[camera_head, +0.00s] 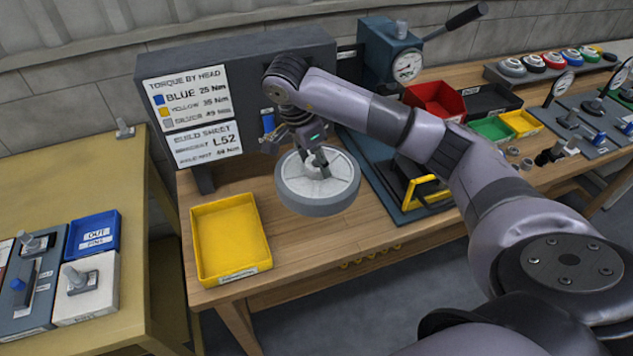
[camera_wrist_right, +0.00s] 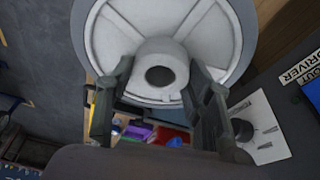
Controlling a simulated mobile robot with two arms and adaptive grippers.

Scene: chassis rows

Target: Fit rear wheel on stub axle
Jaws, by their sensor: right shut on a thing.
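The rear wheel (camera_head: 342,192), a pale disc with a grey rim, hangs tilted above the wooden bench. My right gripper (camera_head: 318,160) is shut on its raised central hub. In the right wrist view the wheel (camera_wrist_right: 218,35) fills the top, and the fingers of the right gripper (camera_wrist_right: 160,88) stand on both sides of the hub with its dark bore. Short grey posts stand on a white block (camera_head: 98,296) and a grey plate (camera_head: 40,312) on the left table; I cannot tell whether one is the stub axle. My left gripper is not in view.
A yellow tray (camera_head: 203,240) lies on the bench left of the wheel. A torque sign board (camera_head: 215,85) stands behind. A blue press (camera_head: 375,52) and red bin (camera_head: 428,97) are to the right. A blue tray (camera_head: 93,249) sits on the left table, across a gap.

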